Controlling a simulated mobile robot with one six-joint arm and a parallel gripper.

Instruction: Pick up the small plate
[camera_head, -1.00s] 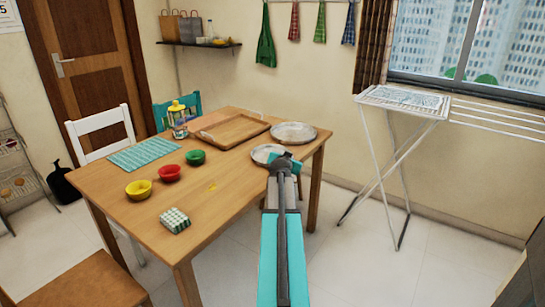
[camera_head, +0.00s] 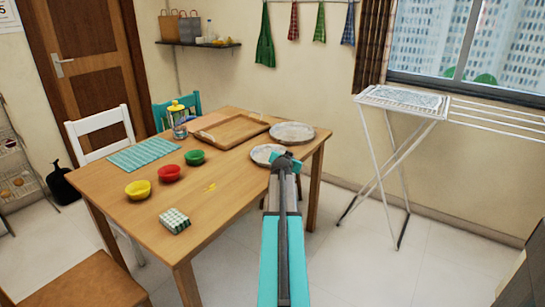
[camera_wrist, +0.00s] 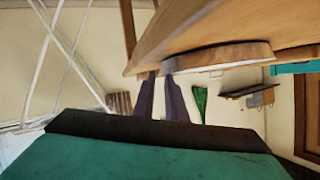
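The small plate (camera_head: 262,153) is a round grey-white metal dish near the table's right edge, in front of the larger plate (camera_head: 292,131). Its right part is hidden behind my gripper (camera_head: 284,160) in the head view. The wrist view looks upside down, with the table at the top. A curved dish side with a pale rim (camera_wrist: 222,66), apparently the small plate, shows there just beyond the fingertips. My gripper's two dark fingers (camera_wrist: 159,77) are apart, with a narrow gap between them. I cannot tell whether they touch the rim.
The wooden table (camera_head: 235,190) holds a wooden tray (camera_head: 228,131), a glass dispenser (camera_head: 178,120), a teal mat (camera_head: 143,154), yellow (camera_head: 138,189), red (camera_head: 169,173) and green (camera_head: 195,157) bowls and a checked block (camera_head: 174,221). A drying rack (camera_head: 402,102) stands right; floor between is clear.

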